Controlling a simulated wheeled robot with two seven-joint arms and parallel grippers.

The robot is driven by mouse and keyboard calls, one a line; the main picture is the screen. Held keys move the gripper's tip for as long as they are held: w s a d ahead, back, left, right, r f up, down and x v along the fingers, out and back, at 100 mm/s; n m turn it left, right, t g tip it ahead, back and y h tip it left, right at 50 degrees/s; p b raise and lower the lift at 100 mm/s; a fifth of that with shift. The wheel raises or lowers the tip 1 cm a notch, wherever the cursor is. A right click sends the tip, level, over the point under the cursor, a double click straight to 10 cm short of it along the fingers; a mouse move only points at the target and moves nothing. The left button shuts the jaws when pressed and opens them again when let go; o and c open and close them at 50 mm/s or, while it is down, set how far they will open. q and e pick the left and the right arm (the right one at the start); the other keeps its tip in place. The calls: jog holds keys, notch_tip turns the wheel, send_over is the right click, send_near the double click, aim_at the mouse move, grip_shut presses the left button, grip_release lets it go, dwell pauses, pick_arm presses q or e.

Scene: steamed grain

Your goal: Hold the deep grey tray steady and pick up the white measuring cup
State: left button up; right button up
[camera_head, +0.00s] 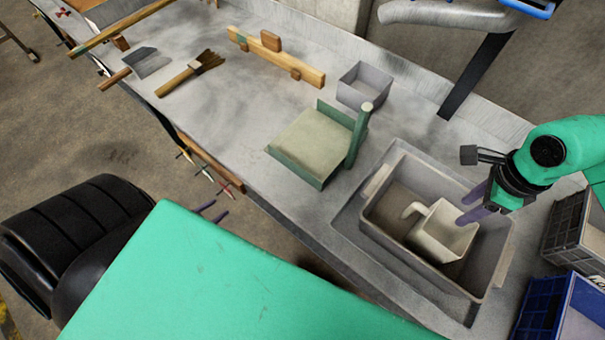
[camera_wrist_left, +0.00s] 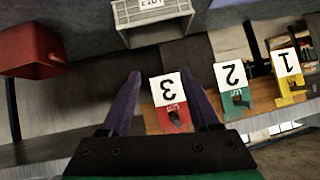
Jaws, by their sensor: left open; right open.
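The deep grey tray (camera_head: 376,218) sits on the grey table at the right in the head view. The white measuring cup (camera_head: 436,236) stands inside it, its handle towards the left. My right gripper (camera_head: 466,206) is open, its purple fingers pointing down beside the cup's upper right edge. I cannot tell whether they touch the cup. My left gripper (camera_head: 212,211) shows only its purple fingertips beyond my green arm, off the table's front edge and far left of the tray. It is open and empty in the left wrist view (camera_wrist_left: 160,76).
A green-edged scoop-like pan (camera_head: 312,142) and a small grey box (camera_head: 364,85) stand left of the tray. A brush (camera_head: 190,73), a scraper (camera_head: 148,62) and a wooden bar (camera_head: 275,58) lie further left. A blue crate (camera_head: 540,305) is at lower right.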

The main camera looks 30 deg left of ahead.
pick_arm(q)
jog(key=w+d+r+m+t+h, duration=0.1)
jog(key=w+d+r+m+h, duration=0.15)
jog(key=r, duration=0.25)
jog(key=w+d+r+m+t+h, duration=0.1)
jog(key=w+r+m+h, duration=0.15)
jog(key=r, duration=0.35)
jog(key=w+d+r+m+t+h, duration=0.1)
jog(key=w+d+r+m+h, duration=0.1)
jog(key=r+m+h, duration=0.25)
jog(key=w+d+r+m+g+h, duration=0.1)
jog(key=d+m, duration=0.2)
jog(key=w+d+r+m+g+h, duration=0.1)
jog(key=d+r+m+h, duration=0.1)
jog(key=d+m, duration=0.1)
jog(key=w+d+r+m+g+h, duration=0.1)
jog(key=w+d+r+m, duration=0.1)
jog(key=d+m, duration=0.1)
jog(key=shift+d+h, duration=0.25)
jog(key=shift+d, duration=0.6)
jog(key=w+d+r+m+g+h, duration=0.1)
jog(key=d+m, duration=0.4)
jog(key=d, duration=0.7)
jog(key=w+d+r+m+g+h, duration=0.1)
jog(key=w+d+m+g, duration=0.2)
jog(key=d, duration=0.9)
jog(key=m+g, duration=0.2)
jog(key=m, duration=0.1)
jog(key=shift+w+r, duration=0.35)
jog(key=shift+r, duration=0.05)
